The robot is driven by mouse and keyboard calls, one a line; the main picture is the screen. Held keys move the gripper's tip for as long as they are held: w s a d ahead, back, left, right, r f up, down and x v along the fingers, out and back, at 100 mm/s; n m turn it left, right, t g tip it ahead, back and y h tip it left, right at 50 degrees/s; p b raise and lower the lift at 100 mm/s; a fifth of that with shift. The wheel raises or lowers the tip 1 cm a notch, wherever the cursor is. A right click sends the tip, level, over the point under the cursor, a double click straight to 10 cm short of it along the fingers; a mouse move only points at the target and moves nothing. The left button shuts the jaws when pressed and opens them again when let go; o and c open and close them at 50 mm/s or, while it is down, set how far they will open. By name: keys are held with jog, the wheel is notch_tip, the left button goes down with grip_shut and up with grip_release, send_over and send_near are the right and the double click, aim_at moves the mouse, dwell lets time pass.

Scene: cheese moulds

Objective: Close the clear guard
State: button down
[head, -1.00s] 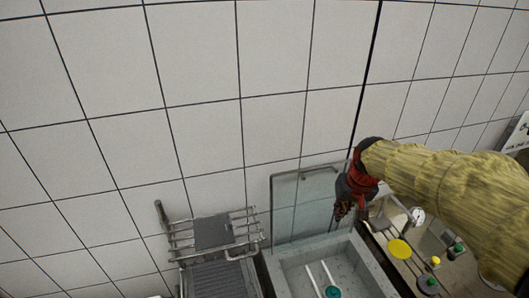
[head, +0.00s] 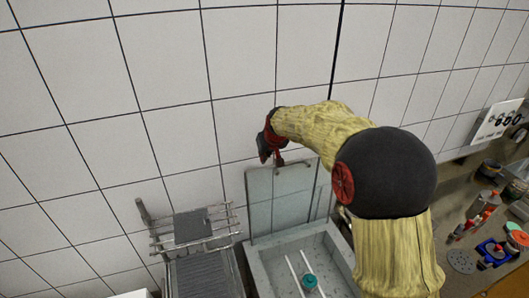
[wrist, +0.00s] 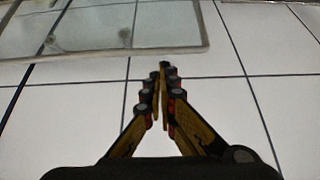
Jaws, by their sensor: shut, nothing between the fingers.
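The clear guard (head: 262,206) stands raised, close to upright, at the back of a grey basin (head: 254,266). It is a see-through panel with a thin metal frame, and a small handle shows near its top edge. My gripper (head: 270,158) is at the guard's top edge, beside the handle. In the wrist view my gripper (wrist: 162,70) has its fingers together and empty, with white wall tiles beyond. The guard (wrist: 115,28) crosses the top left there, its frame edge just past the fingertips. I cannot tell whether they touch. My arm hides the basin's right side.
White rods and a teal knob (head: 309,281) are in the basin. A metal rack (head: 192,228) stands to the left. A cluttered worktop (head: 460,262) lies at the right. The tiled wall (head: 150,100) rises close behind the guard.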

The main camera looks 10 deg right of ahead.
jog(key=p+x, duration=0.1)
jog(key=x, duration=0.4)
jog(key=shift+w, duration=0.1)
jog(key=shift+f+b, duration=0.2)
jog(key=shift+b, duration=0.1)
